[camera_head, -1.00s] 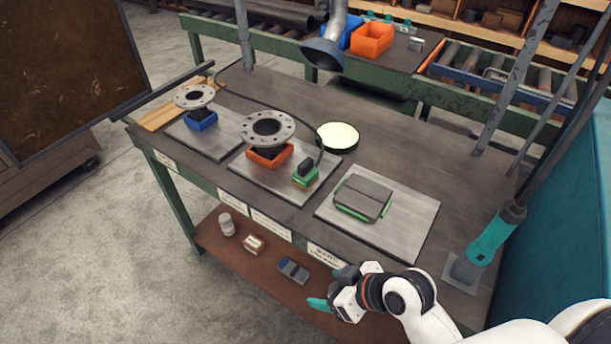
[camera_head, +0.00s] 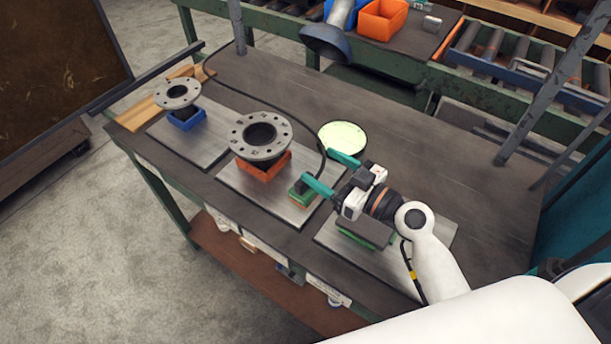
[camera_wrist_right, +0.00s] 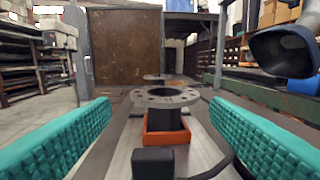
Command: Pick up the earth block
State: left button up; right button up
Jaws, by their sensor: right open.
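The earth block, a small green block with a dark top and a black cable, stands on the middle metal plate, beside the flanged pipe. In the head view its green lower part (camera_head: 299,198) shows, partly covered by a finger of my right gripper (camera_head: 331,172). The right wrist view shows its black top (camera_wrist_right: 153,163) low in the middle, between and below the teal fingers. The right gripper (camera_wrist_right: 160,106) is open, with nothing between its fingers. I cannot tell the exact height gap to the block. My left gripper is not in view.
The flanged pipe (camera_head: 260,137) in an orange holder (camera_head: 264,166) stands just left of the block. A smaller flange (camera_head: 177,93) on a blue holder is farther left. A round pale disc (camera_head: 342,138) lies behind. A grey hood (camera_head: 327,42) hangs above the bench's far side.

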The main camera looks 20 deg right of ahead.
aim_at(304, 188)
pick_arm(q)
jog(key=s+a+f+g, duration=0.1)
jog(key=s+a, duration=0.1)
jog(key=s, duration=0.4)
pick_arm(e)
jog(key=f, duration=0.4)
jog(key=s+f, duration=0.1)
jog(key=f, duration=0.1)
jog(key=shift+a+f, duration=0.25)
jog(key=shift+f, duration=0.1)
jog(key=p+x, duration=0.1)
jog(key=x, duration=0.1)
jog(key=shift+w+a+r, duration=0.1)
jog(key=shift+w+a, duration=0.05)
jog(key=shift+w, duration=0.15)
jog(key=p+x, duration=0.2)
jog(key=x, duration=0.2)
jog(key=shift+w+a, duration=0.2)
jog(key=shift+w, duration=0.15)
jog(key=shift+f, duration=0.2)
jog(key=c, duration=1.4)
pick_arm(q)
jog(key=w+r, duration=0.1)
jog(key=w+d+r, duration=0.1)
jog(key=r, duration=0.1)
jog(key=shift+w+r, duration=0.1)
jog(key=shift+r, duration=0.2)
pick_arm(e)
jog(key=shift+r, duration=0.15)
grip_shut()
